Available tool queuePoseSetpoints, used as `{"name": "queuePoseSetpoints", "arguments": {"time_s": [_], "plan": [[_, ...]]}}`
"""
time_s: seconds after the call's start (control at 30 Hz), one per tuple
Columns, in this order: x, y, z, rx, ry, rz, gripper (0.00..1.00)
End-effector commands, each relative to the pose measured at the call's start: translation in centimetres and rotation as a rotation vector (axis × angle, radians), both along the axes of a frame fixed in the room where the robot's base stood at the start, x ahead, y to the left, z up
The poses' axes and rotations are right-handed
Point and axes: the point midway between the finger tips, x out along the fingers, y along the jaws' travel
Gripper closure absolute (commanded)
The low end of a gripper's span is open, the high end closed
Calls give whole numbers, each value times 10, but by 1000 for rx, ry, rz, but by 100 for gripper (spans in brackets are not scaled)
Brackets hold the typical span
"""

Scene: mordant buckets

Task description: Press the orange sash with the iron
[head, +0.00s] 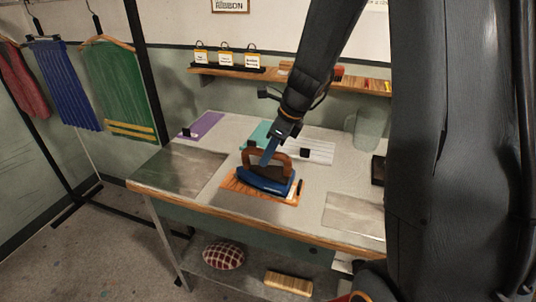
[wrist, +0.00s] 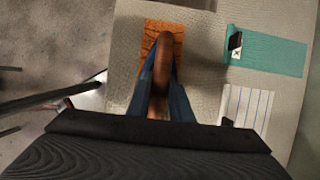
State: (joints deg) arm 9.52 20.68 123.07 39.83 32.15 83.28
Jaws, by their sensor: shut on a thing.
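The iron (head: 265,186) has a dark blue body and a brown handle. My gripper (head: 271,152) is shut on the handle from above. In the wrist view the brown handle (wrist: 164,48) sits between the blue fingers of my gripper (wrist: 162,92). The orange sash (head: 231,184) lies flat on the table under the iron, and only its edges show in the head view. In the wrist view its far part (wrist: 160,27) shows dark crease-like lines. I cannot tell whether the iron's sole touches the sash or hovers just above it.
On the table (head: 240,214) lie a purple strip (head: 207,123), a teal strip (head: 259,133) and a white striped cloth (head: 318,152), with small black blocks by them. Grey plates lie left (head: 180,168) and right (head: 353,213). A glass jar (head: 367,132) stands at the back right.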

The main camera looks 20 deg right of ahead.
Motion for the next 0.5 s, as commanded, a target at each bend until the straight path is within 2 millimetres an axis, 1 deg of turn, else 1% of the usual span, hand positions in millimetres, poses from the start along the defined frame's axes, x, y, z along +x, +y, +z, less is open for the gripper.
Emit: {"name": "queuePoseSetpoints", "arguments": {"time_s": [0.5], "plan": [[1,0,-5,0,-2,-1,100]]}}
